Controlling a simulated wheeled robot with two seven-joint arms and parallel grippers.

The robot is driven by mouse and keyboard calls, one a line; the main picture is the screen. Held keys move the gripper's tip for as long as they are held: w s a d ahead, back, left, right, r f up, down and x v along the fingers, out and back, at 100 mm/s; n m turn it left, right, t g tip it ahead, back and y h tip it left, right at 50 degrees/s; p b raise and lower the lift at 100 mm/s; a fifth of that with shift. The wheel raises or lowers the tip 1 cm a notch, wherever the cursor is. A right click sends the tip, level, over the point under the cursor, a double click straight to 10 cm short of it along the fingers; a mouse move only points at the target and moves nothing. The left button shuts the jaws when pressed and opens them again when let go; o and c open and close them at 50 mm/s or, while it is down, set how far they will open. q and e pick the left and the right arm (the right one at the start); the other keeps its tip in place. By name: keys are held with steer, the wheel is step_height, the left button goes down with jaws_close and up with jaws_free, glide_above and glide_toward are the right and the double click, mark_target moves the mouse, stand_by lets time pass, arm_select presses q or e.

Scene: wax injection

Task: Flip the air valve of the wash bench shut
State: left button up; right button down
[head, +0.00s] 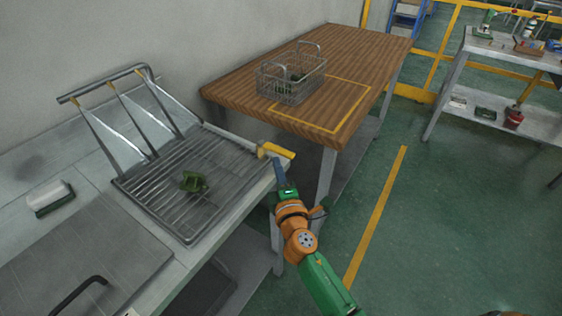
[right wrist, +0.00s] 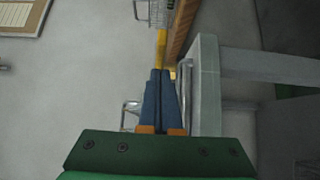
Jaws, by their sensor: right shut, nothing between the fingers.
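The air valve's yellow lever (head: 279,150) is at the right back corner of the wash bench (head: 87,179). It sticks out to the right, roughly in line with the grey pipe (head: 229,137) along the bench's edge. My right gripper (head: 277,163) is shut and empty, its fingertips just below the lever in the head view. In the right wrist view, the shut blue fingers (right wrist: 160,72) point at the yellow lever (right wrist: 161,47), which shows just beyond their tips. I cannot tell whether they touch it. My left gripper is not in view.
A green part (head: 194,182) lies on the bench's wire rack (head: 160,183). A white and green brush (head: 52,198) lies at the left. A wooden table (head: 230,92) with a wire basket (head: 291,78) stands behind the valve. Open green floor (head: 440,220) is at the right.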

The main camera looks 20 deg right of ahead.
steer(key=shift+w+d, duration=0.35)
steer(key=shift+d, duration=0.25)
steer(key=shift+d, duration=0.1)
